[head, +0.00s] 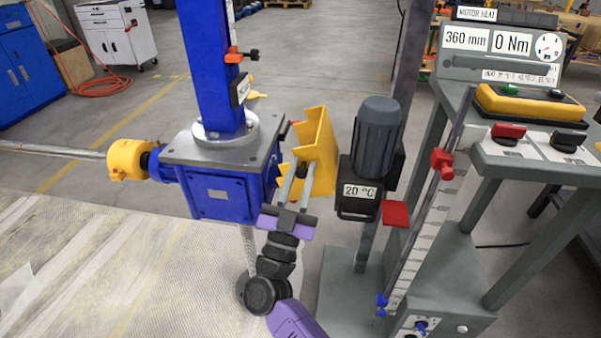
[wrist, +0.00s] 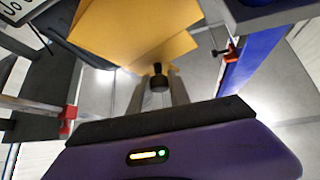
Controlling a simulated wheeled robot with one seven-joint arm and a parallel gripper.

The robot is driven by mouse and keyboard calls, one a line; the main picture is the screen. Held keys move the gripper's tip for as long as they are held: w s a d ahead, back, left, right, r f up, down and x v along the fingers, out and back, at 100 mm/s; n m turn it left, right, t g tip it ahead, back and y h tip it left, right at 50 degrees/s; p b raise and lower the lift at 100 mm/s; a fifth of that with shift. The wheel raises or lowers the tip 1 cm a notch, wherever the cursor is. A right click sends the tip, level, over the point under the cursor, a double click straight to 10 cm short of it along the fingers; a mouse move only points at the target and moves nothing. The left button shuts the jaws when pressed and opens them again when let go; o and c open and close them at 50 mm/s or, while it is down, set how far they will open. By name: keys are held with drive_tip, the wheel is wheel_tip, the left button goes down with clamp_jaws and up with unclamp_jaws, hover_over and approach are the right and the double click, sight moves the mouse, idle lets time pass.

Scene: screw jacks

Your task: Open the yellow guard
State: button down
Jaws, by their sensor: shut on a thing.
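The yellow guard (head: 322,146) is an angled sheet piece between the blue gearbox (head: 222,197) and the grey motor (head: 377,125) in the head view. It also fills the upper middle of the wrist view (wrist: 130,30). A small black knob (wrist: 158,79) shows on the guard's near side. My gripper (head: 299,172) reaches up to the guard from below. In the wrist view its two fingers (wrist: 158,88) stand on either side of the knob and are shut on it. The guard hides what lies behind it.
The blue column (head: 212,65) rises from the gearbox just left of the guard. A yellow coupling (head: 126,160) is on the shaft at left. A red plate (head: 396,213) sits below the motor. The grey control stand (head: 455,205) is at right.

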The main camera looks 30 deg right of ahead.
drive_tip(key=c, duration=1.2)
unclamp_jaws()
drive_tip(key=shift+c, duration=0.2)
drive_tip(key=shift+s, duration=0.1)
drive_tip(key=v, duration=0.7)
drive_tip(key=shift+s+a+f, duration=0.2)
drive_tip(key=shift+f, duration=0.05)
